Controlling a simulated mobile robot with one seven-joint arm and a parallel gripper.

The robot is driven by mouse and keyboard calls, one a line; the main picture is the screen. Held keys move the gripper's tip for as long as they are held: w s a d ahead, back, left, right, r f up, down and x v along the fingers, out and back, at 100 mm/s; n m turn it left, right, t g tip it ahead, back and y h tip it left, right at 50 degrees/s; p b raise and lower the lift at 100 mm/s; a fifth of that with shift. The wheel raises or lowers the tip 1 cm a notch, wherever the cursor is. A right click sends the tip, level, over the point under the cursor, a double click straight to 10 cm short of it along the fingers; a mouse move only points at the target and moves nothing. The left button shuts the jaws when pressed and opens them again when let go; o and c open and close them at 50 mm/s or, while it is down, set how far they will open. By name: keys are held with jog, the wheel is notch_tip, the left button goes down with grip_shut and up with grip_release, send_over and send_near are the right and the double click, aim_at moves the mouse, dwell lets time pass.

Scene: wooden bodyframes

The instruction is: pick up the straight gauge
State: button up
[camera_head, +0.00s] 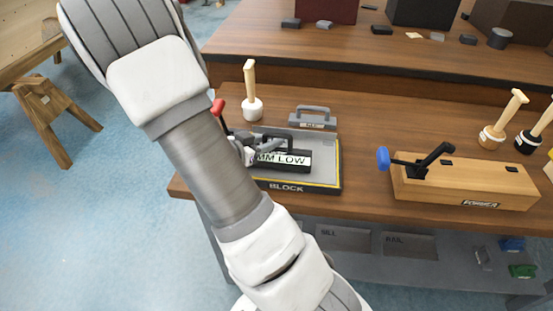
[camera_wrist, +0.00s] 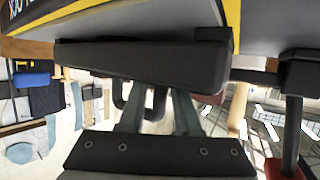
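A black block with a handle (camera_head: 285,158) and a white label ending "MM LOW" lies on the grey tray marked "BLOCK" (camera_head: 325,180). A grey piece with a raised handle (camera_head: 313,117) and a small label stands just behind the tray. No readable label says which is the straight gauge. My gripper (camera_head: 248,148) is low over the tray, at the left end of the black block, partly hidden by my arm. In the wrist view my gripper's two fingers (camera_wrist: 158,112) are apart, with a dark handle loop near them and the black block (camera_wrist: 140,62) close by. I cannot tell whether they touch.
A wooden mallet (camera_head: 252,95) stands behind the tray. A red-tipped lever (camera_head: 217,107) is beside my arm. To the right is a wooden block with a blue-handled clamp (camera_head: 470,180), with more mallets (camera_head: 502,122) behind it. The bench between tray and wooden block is clear.

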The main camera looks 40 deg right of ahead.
jog(key=shift+w+d+f, duration=0.1)
jog(key=shift+d+f, duration=0.15)
jog(key=shift+d, duration=0.45)
grip_shut()
dwell(0.9)
